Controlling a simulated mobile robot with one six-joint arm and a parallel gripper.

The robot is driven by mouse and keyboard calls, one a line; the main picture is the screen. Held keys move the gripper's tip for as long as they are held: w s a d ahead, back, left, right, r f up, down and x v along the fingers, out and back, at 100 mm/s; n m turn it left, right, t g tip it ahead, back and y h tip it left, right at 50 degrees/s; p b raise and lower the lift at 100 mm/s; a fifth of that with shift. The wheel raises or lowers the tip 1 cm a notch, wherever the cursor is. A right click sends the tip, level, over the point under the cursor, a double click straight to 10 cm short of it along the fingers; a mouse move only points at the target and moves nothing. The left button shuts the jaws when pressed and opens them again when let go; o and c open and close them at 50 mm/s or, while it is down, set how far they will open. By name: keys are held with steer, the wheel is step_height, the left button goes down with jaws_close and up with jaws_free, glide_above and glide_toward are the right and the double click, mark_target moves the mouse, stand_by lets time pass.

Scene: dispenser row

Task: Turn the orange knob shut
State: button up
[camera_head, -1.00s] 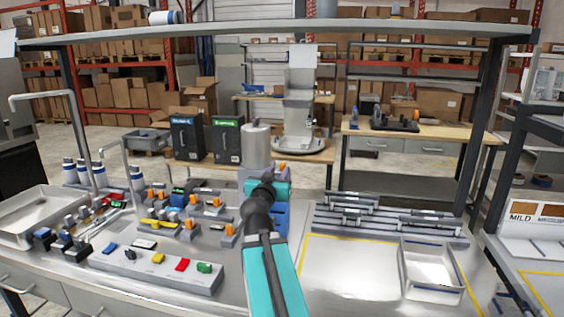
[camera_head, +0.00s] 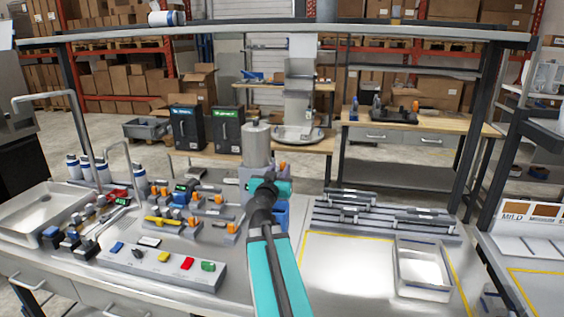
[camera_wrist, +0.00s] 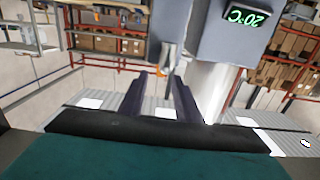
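A grey dispenser with a metal cylinder on top (camera_head: 257,146) stands behind my wrist. Orange parts (camera_head: 283,166) show at its right side. In the wrist view, which is upside down, its grey body (camera_wrist: 205,30) carries a green display reading 20°C. A small orange knob (camera_wrist: 165,75) sits on a grey stem beneath this body. My gripper (camera_wrist: 160,76) has its two dark fingers apart, with the orange knob between or just beyond their tips; I cannot tell if they touch it. In the head view the fingers are hidden behind my teal wrist.
Several smaller valves with orange levers stand left of the dispenser. In front is a grey strip with coloured switches (camera_head: 165,262). A metal tray (camera_head: 424,270) sits at the right inside a yellow outline. A shelf (camera_head: 290,30) spans above the bench.

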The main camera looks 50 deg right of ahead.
mark_target(282, 166)
steer(key=shift+w+d+r+p, duration=0.1)
steer(key=shift+w+d+p, duration=0.25)
steer(key=shift+p, duration=0.5)
steer(key=shift+x, duration=1.3)
steer(key=shift+s, duration=0.1)
jaws_close()
